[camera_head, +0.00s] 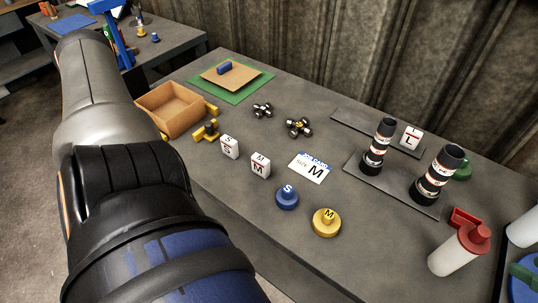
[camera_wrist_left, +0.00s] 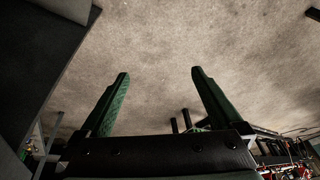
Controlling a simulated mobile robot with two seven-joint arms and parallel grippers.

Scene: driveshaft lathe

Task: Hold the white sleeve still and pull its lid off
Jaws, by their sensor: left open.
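The white sleeve (camera_head: 450,258) stands at the near right of the table, leaning in the head view, with its red lid (camera_head: 473,237) on top. My left gripper (camera_wrist_left: 160,73) is open and empty in the left wrist view, with its two green fingers apart over a bare floor. In the head view my left arm fills the left side, and its gripper is out of the picture, so its distance from the sleeve cannot be told. My right gripper is in neither view.
Two black cylinders (camera_head: 378,148) (camera_head: 437,175) stand on a dark plate. A red part (camera_head: 464,217) lies beside the sleeve; another white cylinder (camera_head: 523,232) is cut off at the right edge. Blue (camera_head: 287,198) and yellow (camera_head: 326,222) knobs sit near the front. An open box (camera_head: 172,105) is far left.

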